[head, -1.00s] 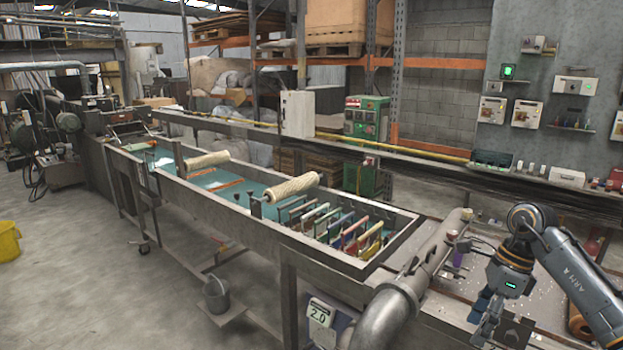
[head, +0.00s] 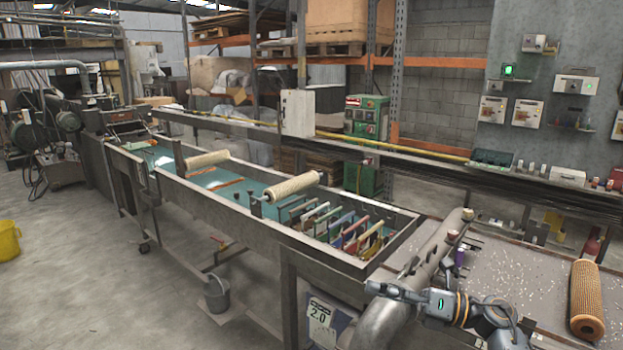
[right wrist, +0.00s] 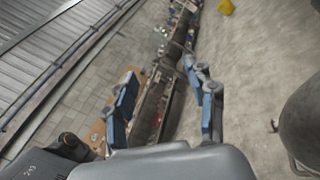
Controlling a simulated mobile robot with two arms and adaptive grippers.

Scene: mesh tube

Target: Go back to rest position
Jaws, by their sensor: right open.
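My right gripper (head: 390,291) is low in the head view, pointing left in front of the grey pipe (head: 388,318). In the right wrist view the gripper (right wrist: 162,85) has its two blue-padded fingers spread apart, with nothing between them. An orange mesh tube (head: 587,300) lies on the speckled bench top (head: 520,272) at the right, clear of the gripper. My left gripper is in neither view.
A long trough (head: 340,262) with teal liquid, rollers and several coloured frames runs to the upper left. A bucket (head: 217,293) is below the trough.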

